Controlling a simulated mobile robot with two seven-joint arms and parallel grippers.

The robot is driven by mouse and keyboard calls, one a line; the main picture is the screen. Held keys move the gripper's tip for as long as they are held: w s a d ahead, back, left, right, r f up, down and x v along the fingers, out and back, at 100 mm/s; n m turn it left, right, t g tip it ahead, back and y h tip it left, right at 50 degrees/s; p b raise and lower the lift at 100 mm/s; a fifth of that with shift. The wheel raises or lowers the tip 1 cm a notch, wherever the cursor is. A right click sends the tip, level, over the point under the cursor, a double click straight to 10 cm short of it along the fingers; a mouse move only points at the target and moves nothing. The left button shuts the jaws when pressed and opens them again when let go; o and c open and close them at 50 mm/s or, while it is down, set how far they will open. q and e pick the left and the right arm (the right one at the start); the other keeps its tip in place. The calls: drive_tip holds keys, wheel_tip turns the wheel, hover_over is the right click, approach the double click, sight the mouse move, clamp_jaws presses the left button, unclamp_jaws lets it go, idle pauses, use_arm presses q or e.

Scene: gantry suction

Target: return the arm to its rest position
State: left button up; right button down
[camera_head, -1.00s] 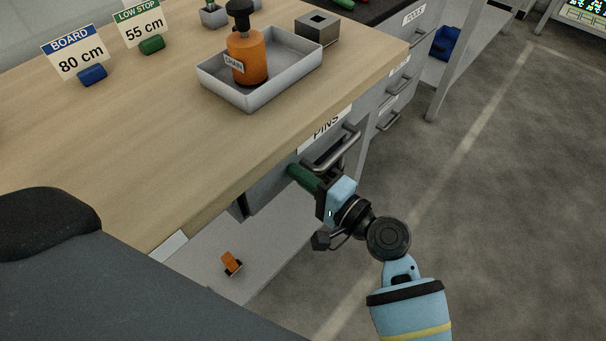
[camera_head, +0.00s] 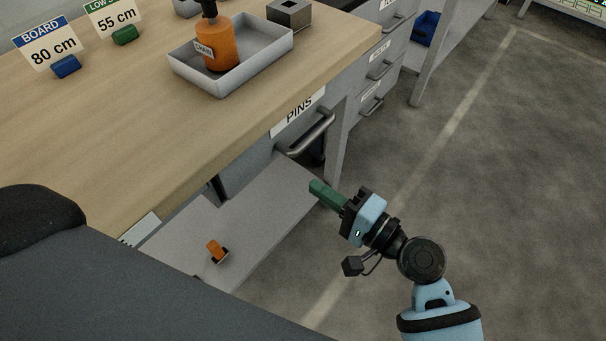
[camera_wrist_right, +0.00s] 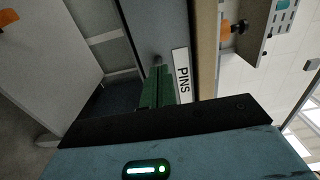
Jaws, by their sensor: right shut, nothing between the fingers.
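My right gripper (camera_head: 325,194) has green fingers, which are shut with nothing between them. It is in free space in front of the bench, below and to the right of the PINS drawer handle (camera_head: 310,134), and apart from it. In the right wrist view the green fingers (camera_wrist_right: 155,86) point toward the drawer front, beside the PINS label (camera_wrist_right: 183,75). The PINS drawer (camera_head: 262,160) is under the bench top. My left gripper is not in view.
The wooden bench top (camera_head: 150,130) carries a grey tray (camera_head: 245,75) with an orange bottle (camera_head: 217,45). A small orange object (camera_head: 217,250) lies on the lower shelf (camera_head: 255,225). The floor (camera_head: 480,190) to the right is clear.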

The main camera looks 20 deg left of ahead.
drive_tip(key=shift+v, duration=1.25)
